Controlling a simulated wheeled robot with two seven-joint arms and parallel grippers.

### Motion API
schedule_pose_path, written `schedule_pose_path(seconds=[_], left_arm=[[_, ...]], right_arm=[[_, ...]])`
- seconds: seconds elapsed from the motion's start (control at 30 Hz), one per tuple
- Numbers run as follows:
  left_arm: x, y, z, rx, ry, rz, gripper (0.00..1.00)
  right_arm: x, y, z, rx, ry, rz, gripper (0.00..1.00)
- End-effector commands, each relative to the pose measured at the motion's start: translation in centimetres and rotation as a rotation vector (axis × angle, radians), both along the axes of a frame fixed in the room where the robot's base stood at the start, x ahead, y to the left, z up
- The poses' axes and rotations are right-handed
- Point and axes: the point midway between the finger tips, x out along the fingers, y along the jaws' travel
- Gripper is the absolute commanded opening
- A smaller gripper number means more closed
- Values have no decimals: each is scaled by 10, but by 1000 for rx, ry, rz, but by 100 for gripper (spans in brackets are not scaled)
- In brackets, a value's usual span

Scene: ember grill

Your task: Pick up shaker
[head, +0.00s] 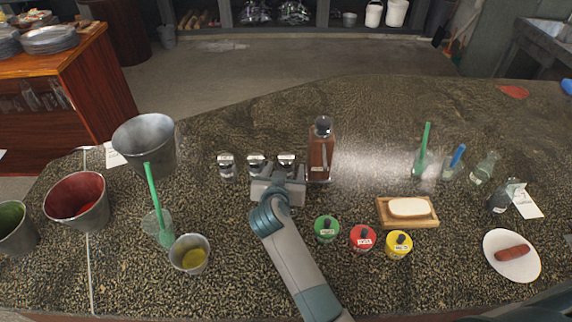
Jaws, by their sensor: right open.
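Three small shakers with silver tops stand in a row on the speckled counter: a left one (226,165), a middle one (256,161) and a right one (286,160). My right gripper (283,176) is open, just in front of the right shaker, with its fingers pointing toward the back of the counter. It partly hides the lower parts of the middle and right shakers. I cannot tell whether a finger touches either one. My left gripper is out of view.
A brown sauce bottle (321,150) stands close right of my right gripper. Green (327,228), red (363,237) and yellow (399,244) lidded containers stand in front, near a wooden soap tray (384,214). Metal buckets (147,143) stand at left. Counter behind the shakers is clear.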

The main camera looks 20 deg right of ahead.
Motion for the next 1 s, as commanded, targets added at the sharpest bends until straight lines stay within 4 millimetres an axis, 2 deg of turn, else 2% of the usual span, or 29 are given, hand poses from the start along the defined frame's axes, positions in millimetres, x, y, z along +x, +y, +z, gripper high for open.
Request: schedule_pose_path(seconds=[0.13, 0.6, 0.77, 1.0], left_arm=[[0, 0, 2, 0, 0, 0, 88], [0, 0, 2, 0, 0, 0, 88], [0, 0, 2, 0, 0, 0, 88], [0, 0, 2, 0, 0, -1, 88]], right_arm=[[8, -3, -4, 1, 1, 1, 60], [8, -4, -4, 0, 0, 1, 60], [8, -4, -4, 0, 0, 1, 22], [8, -4, -4, 0, -1, 1, 22]])
